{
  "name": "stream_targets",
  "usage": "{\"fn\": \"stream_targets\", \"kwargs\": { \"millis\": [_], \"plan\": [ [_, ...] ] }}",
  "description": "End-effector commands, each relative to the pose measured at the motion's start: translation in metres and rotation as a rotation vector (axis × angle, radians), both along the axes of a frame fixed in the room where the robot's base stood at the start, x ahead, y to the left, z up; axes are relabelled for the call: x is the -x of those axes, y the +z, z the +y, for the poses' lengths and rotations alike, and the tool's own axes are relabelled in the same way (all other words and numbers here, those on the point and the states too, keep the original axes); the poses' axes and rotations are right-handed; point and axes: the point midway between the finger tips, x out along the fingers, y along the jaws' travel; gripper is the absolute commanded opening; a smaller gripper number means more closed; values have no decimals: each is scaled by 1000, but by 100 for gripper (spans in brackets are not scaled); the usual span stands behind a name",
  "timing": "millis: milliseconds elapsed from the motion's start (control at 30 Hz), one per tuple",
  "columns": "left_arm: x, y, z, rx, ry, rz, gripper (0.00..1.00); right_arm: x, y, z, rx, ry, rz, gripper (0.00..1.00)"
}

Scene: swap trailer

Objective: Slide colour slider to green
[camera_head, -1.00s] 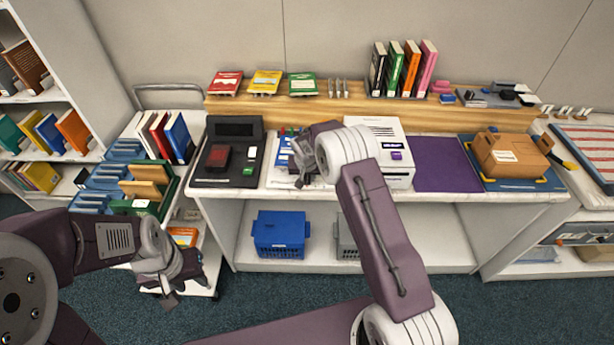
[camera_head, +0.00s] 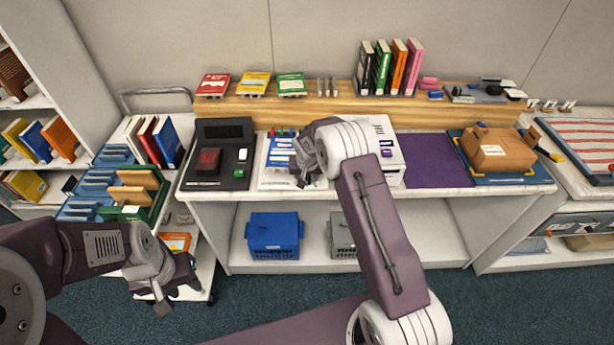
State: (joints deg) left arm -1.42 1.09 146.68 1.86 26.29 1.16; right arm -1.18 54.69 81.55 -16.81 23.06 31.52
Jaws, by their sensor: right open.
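A white sheet or panel with blue blocks (camera_head: 279,158) lies on the white counter. Small red, green and blue tabs (camera_head: 283,132) stand along its back edge; I cannot tell for sure which part is the colour slider. My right gripper (camera_head: 304,181) is open over the panel's right part, pointing down, and hides some of it. I cannot tell whether it touches anything. My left gripper (camera_head: 164,306) hangs low at the left, in front of the cart and away from the counter; its jaws are too unclear to read.
A black device (camera_head: 220,133) stands left of the panel. A white machine (camera_head: 388,150) stands right of it, partly behind my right arm. Further right are a purple mat (camera_head: 439,160) and a brown box (camera_head: 492,150). A book cart (camera_head: 190,240) is at the left. Books line the wooden ledge (camera_head: 330,108).

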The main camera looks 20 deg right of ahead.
Motion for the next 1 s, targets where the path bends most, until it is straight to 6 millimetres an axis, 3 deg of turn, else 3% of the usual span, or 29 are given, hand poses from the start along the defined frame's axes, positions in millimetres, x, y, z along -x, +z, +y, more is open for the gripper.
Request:
{"fn": "stream_targets", "kwargs": {
  "millis": [400, 1000],
  "plan": [
    [0, -9, 0, 0, 0, 0, 36, 29, 73, 9, 0, 2, -4, 45],
    [0, -9, 0, 0, 0, 0, 36, 31, 86, 9, -1, -1, -10, 45]
  ]
}}
